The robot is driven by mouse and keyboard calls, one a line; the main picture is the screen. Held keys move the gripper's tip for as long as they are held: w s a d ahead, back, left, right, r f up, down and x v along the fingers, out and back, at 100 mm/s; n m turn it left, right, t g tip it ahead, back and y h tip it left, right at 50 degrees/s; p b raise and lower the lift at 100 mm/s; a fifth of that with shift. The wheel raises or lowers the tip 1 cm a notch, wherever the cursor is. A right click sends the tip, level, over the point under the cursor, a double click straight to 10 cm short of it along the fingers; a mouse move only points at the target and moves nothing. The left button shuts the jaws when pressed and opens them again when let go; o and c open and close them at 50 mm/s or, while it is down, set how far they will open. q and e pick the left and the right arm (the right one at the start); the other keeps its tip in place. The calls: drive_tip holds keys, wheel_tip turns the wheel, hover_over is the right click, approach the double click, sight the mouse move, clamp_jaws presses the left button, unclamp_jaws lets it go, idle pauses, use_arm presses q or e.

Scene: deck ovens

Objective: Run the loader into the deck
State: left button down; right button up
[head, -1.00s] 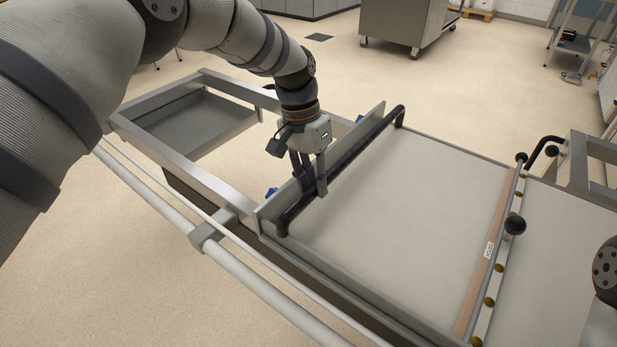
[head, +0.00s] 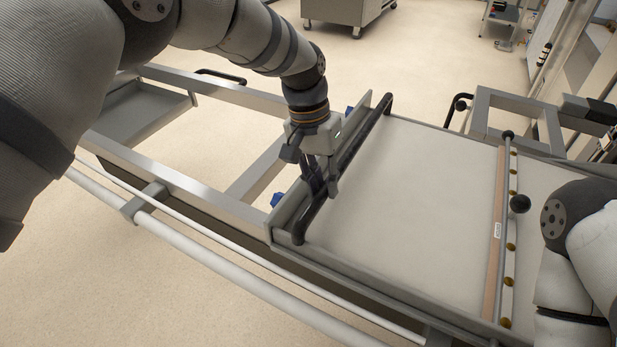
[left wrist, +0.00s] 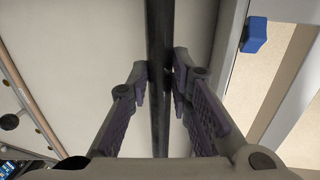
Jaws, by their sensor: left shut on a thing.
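The loader (head: 420,190) is a flat pale belt in a grey frame, running across the right half of the head view. A black handle bar (head: 349,168) stands along its near end plate. My left gripper (head: 322,190) is shut on this bar, left of its middle. The left wrist view shows the bar (left wrist: 160,45) passing between both fingers (left wrist: 163,90). A wooden strip (head: 494,235) and a rail with brass knobs and black balls (head: 513,180) cross the loader farther right. My right arm shows at the right edge; its gripper is out of view.
A metal frame with rails (head: 185,182) extends left of the loader, with a grey tray (head: 140,110) inside. Blue clips (head: 277,199) sit beside the end plate. A steel cabinet (head: 345,12) stands at the back; open floor lies between.

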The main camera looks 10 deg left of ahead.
use_arm(q)
drive_tip(key=shift+s+d, duration=0.2)
drive_tip(key=shift+d, duration=0.5)
drive_tip(key=shift+d, duration=0.1)
drive_tip(key=c, duration=1.5)
unclamp_jaws()
drive_tip(key=shift+d, duration=0.1)
drive_tip(key=shift+o, duration=0.2)
drive_tip(key=shift+a+r, duration=0.2)
drive_tip(key=shift+r, duration=0.15)
wheel_tip(320, 180, up, 11)
drive_tip(key=a, duration=0.2)
drive_tip(key=shift+w, duration=0.35)
